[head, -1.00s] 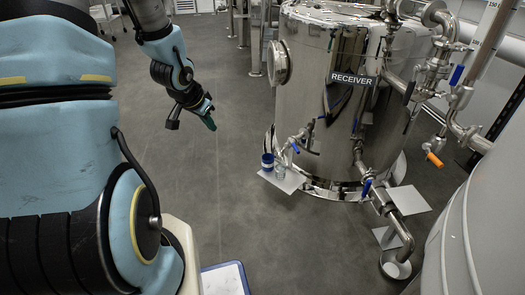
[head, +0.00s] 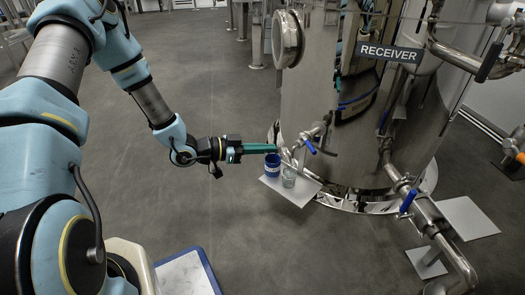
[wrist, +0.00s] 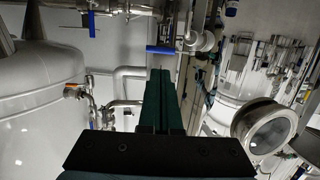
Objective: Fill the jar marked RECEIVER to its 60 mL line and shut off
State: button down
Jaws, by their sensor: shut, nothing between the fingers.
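The steel tank marked RECEIVER (head: 391,52) stands at the right in the head view. A small tap (head: 313,132) with a blue handle (head: 310,147) sticks out from its lower left. Below it, a clear jar (head: 289,177) stands on a pale plate (head: 300,196), beside a blue container (head: 272,164). Any mark or fill level on the jar is too small to read. My gripper (head: 274,148) is shut and empty, pointing right just above the blue container, left of the tap. Its green fingers (wrist: 159,76) appear together in the wrist view, below a blue handle (wrist: 161,50).
Another blue-handled valve (head: 408,201) and pipework stand at the tank's lower right. A round flanged port (head: 287,38) juts from the tank's upper left. A white vessel (wrist: 40,85) shows at left in the wrist view. Open grey floor lies left of the plate.

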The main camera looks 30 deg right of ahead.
aim_at(313, 148)
jog(key=b+x, duration=0.4)
jog(key=x, duration=0.6)
jog(key=shift+d, duration=0.25)
jog(key=shift+s, duration=0.15)
jog(key=n+t, duration=0.1)
jog(key=s+d+n+t+p, duration=0.1)
jog(key=t, duration=0.1)
jog(key=shift+s+d+n+h+p, duration=0.2)
jog(key=shift+n+h+p, duration=0.1)
jog(key=shift+n, duration=0.1)
jog(key=shift+s+d+t+p, duration=0.25)
jog(key=shift+d+t+p, duration=0.15)
jog(key=shift+d+p, duration=0.55)
jog(key=shift+d, duration=0.3)
jog(key=shift+s, duration=0.1)
